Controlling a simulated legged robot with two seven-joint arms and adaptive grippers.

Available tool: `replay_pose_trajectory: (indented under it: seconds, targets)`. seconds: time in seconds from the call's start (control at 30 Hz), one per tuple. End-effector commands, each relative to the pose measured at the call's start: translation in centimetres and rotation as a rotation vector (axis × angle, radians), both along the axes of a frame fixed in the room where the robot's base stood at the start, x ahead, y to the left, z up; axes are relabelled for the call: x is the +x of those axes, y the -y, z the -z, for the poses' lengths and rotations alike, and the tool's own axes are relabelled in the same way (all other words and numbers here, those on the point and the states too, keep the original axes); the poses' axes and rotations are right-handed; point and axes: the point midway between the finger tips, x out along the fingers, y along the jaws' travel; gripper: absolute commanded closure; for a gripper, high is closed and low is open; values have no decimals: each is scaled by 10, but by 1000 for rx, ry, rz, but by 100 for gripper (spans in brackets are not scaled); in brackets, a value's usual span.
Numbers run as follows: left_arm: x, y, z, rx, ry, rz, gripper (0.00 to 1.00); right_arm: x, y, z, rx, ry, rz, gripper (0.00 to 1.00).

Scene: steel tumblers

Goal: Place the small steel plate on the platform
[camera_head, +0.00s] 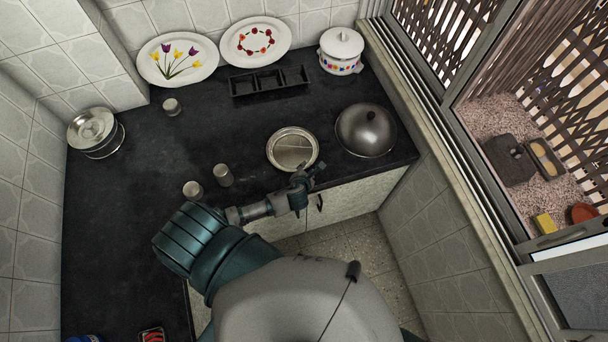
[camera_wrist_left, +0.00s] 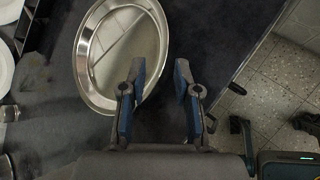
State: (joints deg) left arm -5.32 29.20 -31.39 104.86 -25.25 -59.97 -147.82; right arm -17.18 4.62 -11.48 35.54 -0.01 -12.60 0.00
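The round steel plate (camera_head: 292,147) lies flat on the dark counter near its front edge, left of a domed steel lid. It also shows large in the left wrist view (camera_wrist_left: 112,50), cut off at the top. My left gripper (camera_head: 311,174) is at the plate's near right side, by the counter edge. In the left wrist view its fingers (camera_wrist_left: 160,70) are apart with nothing held between them. The left finger overlaps the plate's rim; I cannot tell if it touches. I cannot make out a separate platform.
The domed lid (camera_head: 367,130) stands close to the plate. Steel tumblers (camera_head: 222,175) stand to its left. A black rack (camera_head: 268,81), a white pot (camera_head: 341,51) and decorated plates (camera_head: 178,59) are at the back. A steel stack (camera_head: 93,131) stands far left. The counter's middle is clear.

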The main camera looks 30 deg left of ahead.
Motion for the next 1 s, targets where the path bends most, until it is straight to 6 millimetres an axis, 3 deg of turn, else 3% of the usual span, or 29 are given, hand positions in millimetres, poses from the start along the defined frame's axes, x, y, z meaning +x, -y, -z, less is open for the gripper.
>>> replay_pose_trajectory:
  seconds: [0.2,0.4,1.0]
  targets:
    - [-36,14,-33,-2,0,3,68,0,1,-6,-1,0,0,60]
    - [-56,21,-50,-2,-1,1,68,0,1,-7,-1,0,0,60]
    - [-60,23,-53,-1,0,0,68,0,0,-7,0,0,1,60]
